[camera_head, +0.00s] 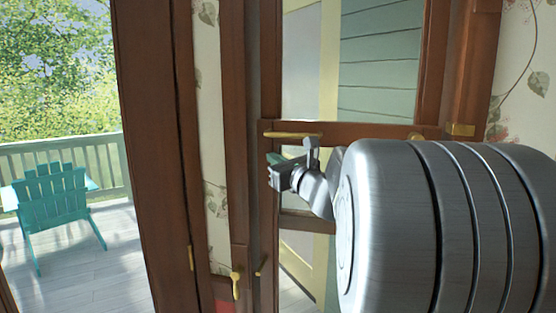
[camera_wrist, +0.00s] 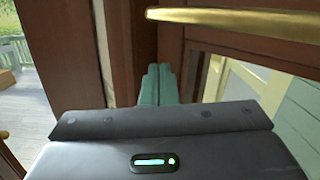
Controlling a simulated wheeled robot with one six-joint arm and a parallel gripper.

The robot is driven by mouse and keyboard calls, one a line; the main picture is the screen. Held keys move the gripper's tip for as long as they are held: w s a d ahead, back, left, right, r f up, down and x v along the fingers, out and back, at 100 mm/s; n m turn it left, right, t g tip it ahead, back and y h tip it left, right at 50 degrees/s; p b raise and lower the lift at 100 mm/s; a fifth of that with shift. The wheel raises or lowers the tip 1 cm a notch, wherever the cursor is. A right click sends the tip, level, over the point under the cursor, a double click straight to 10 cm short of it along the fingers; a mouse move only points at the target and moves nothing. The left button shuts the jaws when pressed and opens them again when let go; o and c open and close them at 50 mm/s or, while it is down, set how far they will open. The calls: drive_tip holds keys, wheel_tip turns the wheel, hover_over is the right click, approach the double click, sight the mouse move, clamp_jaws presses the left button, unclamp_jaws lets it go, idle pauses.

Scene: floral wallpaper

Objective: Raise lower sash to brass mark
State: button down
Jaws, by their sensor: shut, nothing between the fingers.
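The window's wooden sash rail (camera_head: 360,131) crosses the head view right of centre. A brass bar (camera_head: 293,134) is fixed along its left part, and a small brass piece (camera_head: 415,136) sits farther right. A brass mark (camera_head: 461,129) is on the right frame post, at about the rail's height in the picture. My gripper (camera_head: 273,171) is shut and empty, just below the bar's left end. In the wrist view its teal fingertips (camera_wrist: 156,72) are together, below and apart from the brass bar (camera_wrist: 235,18). My arm hides much of the window's lower right.
A wooden post (camera_head: 150,150) and a door with a brass handle (camera_head: 236,285) stand close on the left. A lower wooden rail (camera_head: 305,223) crosses below my gripper. Outside are a deck and a teal chair (camera_head: 55,205).

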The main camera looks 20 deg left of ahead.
drive_tip(key=b+v, duration=0.1)
drive_tip(key=v, duration=0.9)
drive_tip(key=shift+w+a+r+p, duration=0.9)
drive_tip(key=shift+w+a+p, duration=0.05)
drive_tip(key=shift+a, duration=0.5)
drive_tip(key=shift+w+a+r+p, duration=0.85)
drive_tip(key=shift+w+a+p, duration=0.1)
drive_tip(key=shift+a, duration=0.45)
drive_tip(key=shift+w+a+r+p, duration=0.9)
drive_tip(key=shift+w+a, duration=0.05)
drive_tip(key=shift+a, duration=0.5)
